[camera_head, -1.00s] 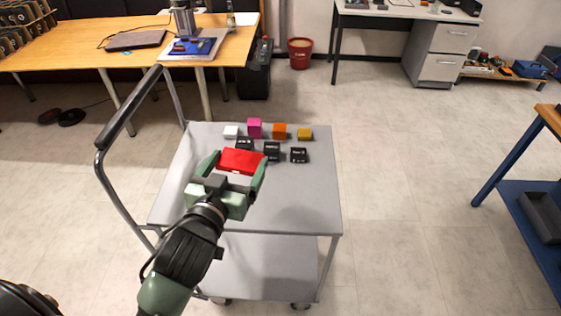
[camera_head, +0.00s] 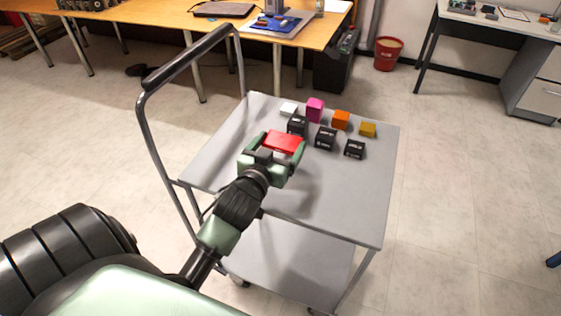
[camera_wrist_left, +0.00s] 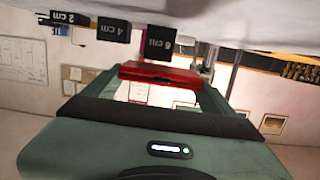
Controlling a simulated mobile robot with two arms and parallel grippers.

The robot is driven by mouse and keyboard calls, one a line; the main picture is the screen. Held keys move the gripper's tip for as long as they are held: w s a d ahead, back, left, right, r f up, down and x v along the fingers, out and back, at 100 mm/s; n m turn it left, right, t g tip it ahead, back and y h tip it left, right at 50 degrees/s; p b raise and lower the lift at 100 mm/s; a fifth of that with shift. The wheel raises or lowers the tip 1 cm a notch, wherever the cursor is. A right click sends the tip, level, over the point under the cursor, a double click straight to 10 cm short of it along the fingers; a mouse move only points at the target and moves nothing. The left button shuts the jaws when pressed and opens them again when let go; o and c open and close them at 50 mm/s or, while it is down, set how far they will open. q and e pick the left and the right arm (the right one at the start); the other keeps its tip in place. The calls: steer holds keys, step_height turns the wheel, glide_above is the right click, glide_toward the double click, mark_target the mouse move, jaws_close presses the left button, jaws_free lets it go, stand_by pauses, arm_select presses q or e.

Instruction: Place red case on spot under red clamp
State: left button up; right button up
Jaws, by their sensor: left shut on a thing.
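The red case (camera_head: 284,142) is held between the fingers of my left gripper (camera_head: 279,147) above the grey cart top. In the left wrist view the red case (camera_wrist_left: 160,72) lies across the gripper, near the black blocks. I cannot make out a red clamp or the spot under it. A blue board (camera_head: 277,24) with small items lies on the wooden table at the back. My right gripper is not in view.
The grey cart (camera_head: 340,215) has a tall handle on its left. Black blocks (camera_head: 326,139) and white, pink (camera_head: 315,110), orange and yellow blocks stand beyond the case. A wooden table (camera_head: 160,12), red bin (camera_head: 388,53) and grey desk stand behind. Open floor lies right.

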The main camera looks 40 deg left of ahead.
arm_select(q)
steer(key=shift+f+b, duration=0.3)
steer(key=shift+f, duration=2.5)
steer(key=shift+f, duration=0.15)
steer(key=o, duration=1.2)
